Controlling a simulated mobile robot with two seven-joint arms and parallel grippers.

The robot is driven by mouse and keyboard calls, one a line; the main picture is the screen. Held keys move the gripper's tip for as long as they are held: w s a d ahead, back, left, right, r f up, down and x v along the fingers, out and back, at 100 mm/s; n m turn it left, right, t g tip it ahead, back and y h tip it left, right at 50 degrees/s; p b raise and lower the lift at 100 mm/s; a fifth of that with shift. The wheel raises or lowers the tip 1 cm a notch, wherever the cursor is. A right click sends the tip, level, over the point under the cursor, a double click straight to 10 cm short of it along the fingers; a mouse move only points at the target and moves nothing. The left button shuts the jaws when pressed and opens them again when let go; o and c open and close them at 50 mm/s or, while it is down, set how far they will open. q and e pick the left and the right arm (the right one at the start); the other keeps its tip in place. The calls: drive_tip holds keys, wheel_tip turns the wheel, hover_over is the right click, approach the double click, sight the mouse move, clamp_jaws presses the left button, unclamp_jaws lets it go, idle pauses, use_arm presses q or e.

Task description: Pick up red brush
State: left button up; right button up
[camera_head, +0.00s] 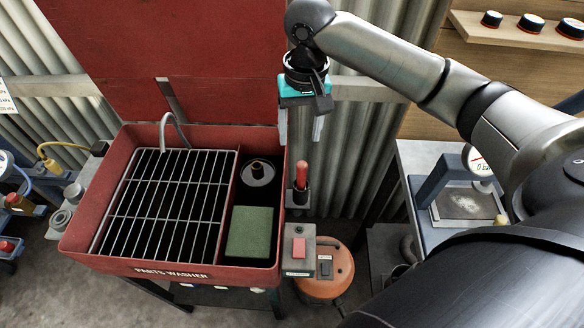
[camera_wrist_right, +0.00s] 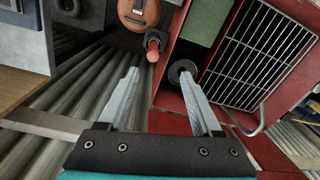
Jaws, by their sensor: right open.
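The red brush (camera_head: 301,175) stands upright in a dark holder (camera_head: 299,197) on the right outer side of the red parts washer. Only its red handle shows; its lower end is hidden in the holder. In the right wrist view the red handle (camera_wrist_right: 152,46) appears just beyond the fingertips, roughly between them. My right gripper (camera_head: 300,130) is open and empty, pointing down above the brush and apart from it. Its two pale fingers (camera_wrist_right: 160,76) also show in the right wrist view. My left gripper is not in view.
The parts washer (camera_head: 75,227) has a wire grid (camera_head: 165,200), a green block (camera_head: 250,232) and a raised red lid. A switch box (camera_head: 299,248) and an orange round unit (camera_head: 335,275) are below the brush. Corrugated wall stands behind. A bench with a gauge (camera_head: 478,160) is at right.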

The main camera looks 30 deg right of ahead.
sight(302, 163)
drive_tip(key=shift+m, duration=0.5)
drive_tip(key=f+b, duration=0.1)
drive_tip(key=f, duration=0.3)
drive_tip(key=f+b, duration=0.1)
drive_tip(key=f, duration=0.4)
drive_tip(key=d+f+b, duration=0.1)
drive_tip(key=f, duration=0.3)
drive_tip(key=shift+w+d+f, duration=0.1)
drive_tip(key=shift+w+f, duration=0.2)
drive_tip(key=shift+f, duration=0.05)
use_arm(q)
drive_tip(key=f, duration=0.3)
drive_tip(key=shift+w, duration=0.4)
use_arm(e)
clamp_jaws()
